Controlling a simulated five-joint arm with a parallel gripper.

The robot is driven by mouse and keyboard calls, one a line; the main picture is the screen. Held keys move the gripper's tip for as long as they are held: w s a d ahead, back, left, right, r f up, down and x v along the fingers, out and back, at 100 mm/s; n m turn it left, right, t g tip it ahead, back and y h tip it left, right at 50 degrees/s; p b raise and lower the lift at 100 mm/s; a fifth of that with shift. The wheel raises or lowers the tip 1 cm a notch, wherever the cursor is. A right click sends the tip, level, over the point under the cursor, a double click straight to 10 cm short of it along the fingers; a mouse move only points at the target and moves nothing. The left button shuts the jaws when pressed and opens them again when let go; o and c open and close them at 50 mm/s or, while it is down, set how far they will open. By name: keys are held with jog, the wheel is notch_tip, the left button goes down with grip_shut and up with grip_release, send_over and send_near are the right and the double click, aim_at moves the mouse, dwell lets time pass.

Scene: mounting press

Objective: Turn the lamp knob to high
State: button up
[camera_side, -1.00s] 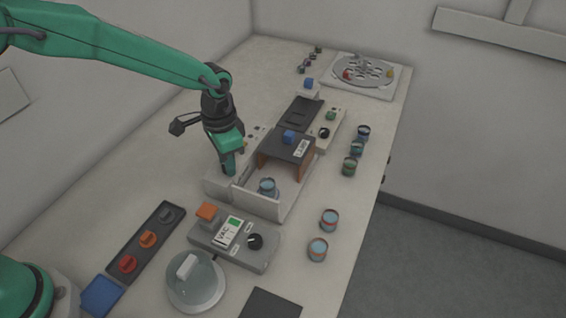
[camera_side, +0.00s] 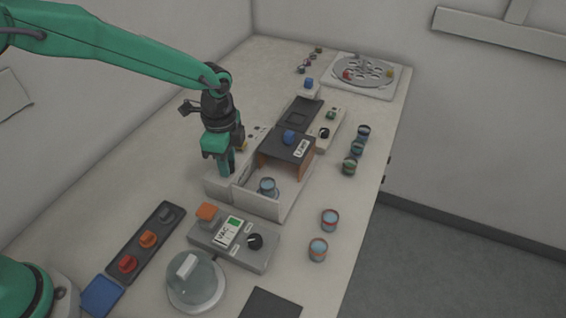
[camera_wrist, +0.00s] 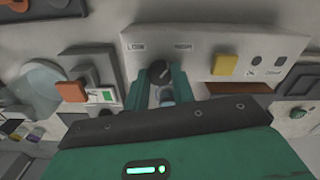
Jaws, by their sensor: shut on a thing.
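The lamp knob (camera_wrist: 160,72) is small and dark. It sits on a pale panel (camera_wrist: 200,38) between a LOW label on the left and a HIGH label on the right in the wrist view. Its pointer is too small to read for certain. My gripper (camera_wrist: 161,82) has its green fingers on either side of the knob and is shut on it. In the side view my gripper (camera_side: 226,168) reaches down to the panel beside the lamp box (camera_side: 287,146), hiding the knob. A jar (camera_side: 267,187) stands in the box's open front.
A yellow button (camera_wrist: 224,65) is on the same panel. The VAC unit (camera_side: 236,240), with an orange button and black knob, stands in front. A clear dome (camera_side: 196,283) and a dark strip with knobs (camera_side: 146,240) are nearby. Several jars (camera_side: 318,249) stand right of the box.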

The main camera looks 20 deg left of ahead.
dwell(0.4)
jog(key=o, duration=1)
jog(key=shift+r, duration=3.95)
